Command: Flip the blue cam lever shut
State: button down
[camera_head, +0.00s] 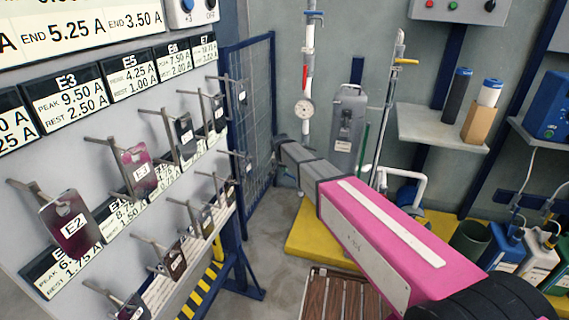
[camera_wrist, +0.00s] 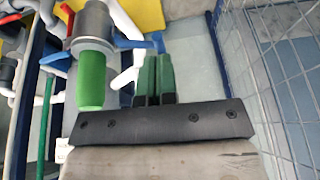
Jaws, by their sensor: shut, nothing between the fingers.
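In the wrist view, a grey metal coupling (camera_wrist: 92,28) with a green cylindrical end (camera_wrist: 91,82) is at upper left. A blue lever (camera_wrist: 134,43) sticks out from the coupling's right side. A second blue piece (camera_wrist: 56,60) shows on its left side; I cannot tell whether it is also a lever. My gripper (camera_wrist: 153,60) has its two green fingers together with nothing between them. The fingertips are just right of and slightly below the right blue lever's end in the picture; I cannot tell whether they touch. In the head view my arm hides the coupling and fingers.
A wire mesh panel (camera_wrist: 275,85) is to the right in the wrist view. In the head view, a rack board (camera_head: 60,205) with hooks and hanging plates fills the left. A pressure gauge (camera_head: 304,108) is on a pipe. A shelf (camera_head: 425,128) is at right.

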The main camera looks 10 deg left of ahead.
jog(key=shift+w+f, duration=0.1)
jog(key=shift+f, duration=0.25)
jog(key=shift+a, duration=0.15)
jog(key=shift+a+f+h, duration=0.1)
jog(key=shift+f+h, duration=0.1)
jog(key=shift+h, duration=0.2)
